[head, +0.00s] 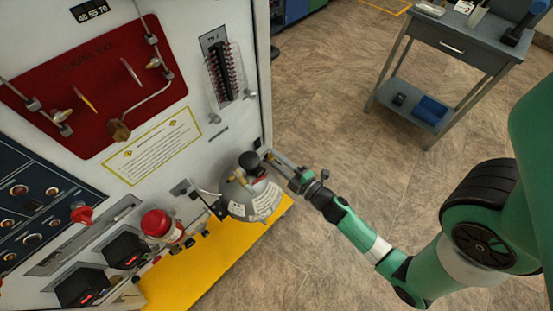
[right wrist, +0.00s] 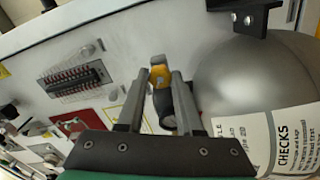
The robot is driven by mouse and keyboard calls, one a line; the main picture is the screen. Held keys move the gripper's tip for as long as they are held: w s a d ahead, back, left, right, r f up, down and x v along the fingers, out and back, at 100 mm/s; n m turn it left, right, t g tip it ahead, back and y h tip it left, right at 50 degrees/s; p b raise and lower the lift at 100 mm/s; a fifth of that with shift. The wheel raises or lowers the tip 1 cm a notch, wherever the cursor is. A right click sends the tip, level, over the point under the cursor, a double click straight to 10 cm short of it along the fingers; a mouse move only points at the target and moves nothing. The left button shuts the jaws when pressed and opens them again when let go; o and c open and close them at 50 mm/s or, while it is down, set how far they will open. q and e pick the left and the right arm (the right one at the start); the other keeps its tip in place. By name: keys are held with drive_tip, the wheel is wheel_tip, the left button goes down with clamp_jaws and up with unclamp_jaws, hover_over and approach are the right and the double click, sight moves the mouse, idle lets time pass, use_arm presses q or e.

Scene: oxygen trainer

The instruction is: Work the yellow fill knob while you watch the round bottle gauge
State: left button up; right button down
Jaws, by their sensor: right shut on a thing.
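The yellow fill knob (right wrist: 161,77) shows in the right wrist view between the two fingers of my right gripper (right wrist: 160,82), with a dark part below it. In the head view my right gripper (head: 274,157) reaches in from the right, at the panel's right edge just above the grey round bottle (head: 238,200). It is shut on the knob, which is hard to make out there. The bottle (right wrist: 225,85) fills the right side of the wrist view. A small black round part (head: 249,160) sits above the bottle; I cannot tell if it is the gauge, and no dial reading shows. My left gripper is not in view.
The white panel carries a red plate (head: 95,85), a terminal strip (head: 222,70), a red-capped fitting (head: 157,223) and a red knob (head: 82,213). A yellow base (head: 170,285) lies below. A grey table (head: 450,40) stands at the upper right, with clear floor between.

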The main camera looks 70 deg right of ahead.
drive_tip(key=c, duration=0.8)
unclamp_jaws()
drive_tip(key=shift+c, duration=0.2)
drive_tip(key=p+v, duration=0.3)
drive_tip(key=v, duration=0.8)
drive_tip(key=shift+s+a, duration=0.15)
drive_tip(key=shift+s, duration=0.15)
